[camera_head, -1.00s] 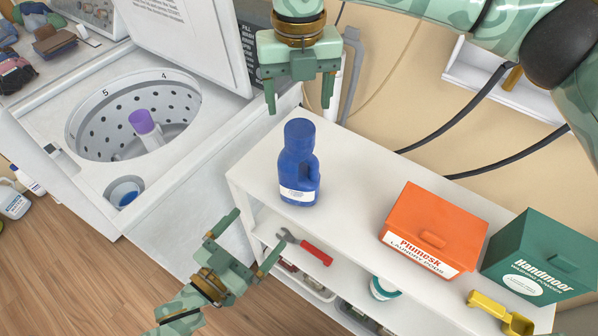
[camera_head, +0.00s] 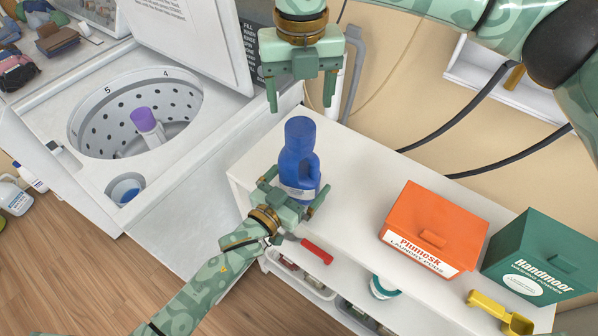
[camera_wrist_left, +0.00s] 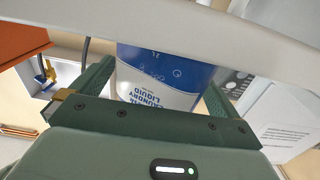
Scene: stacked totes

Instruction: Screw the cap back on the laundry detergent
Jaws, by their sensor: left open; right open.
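The blue laundry detergent bottle (camera_head: 299,160) stands upright on the white shelf top, with a blue cap (camera_head: 300,130) seated on its neck; whether the cap is tight cannot be told. My left gripper (camera_head: 292,190) is open at the bottle's lower part, with a finger on either side. In the left wrist view the bottle's white label (camera_wrist_left: 155,85) shows between the two open fingers. My right gripper (camera_head: 302,92) is open and empty, pointing down just above and behind the cap.
An orange laundry pods box (camera_head: 415,215) and a green washing powder box (camera_head: 535,250) stand right of the bottle. A red-handled wrench (camera_head: 316,250) and a yellow scoop (camera_head: 500,312) are near the front. The open washer (camera_head: 85,175) is left. Shelf top between bottle and orange box is clear.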

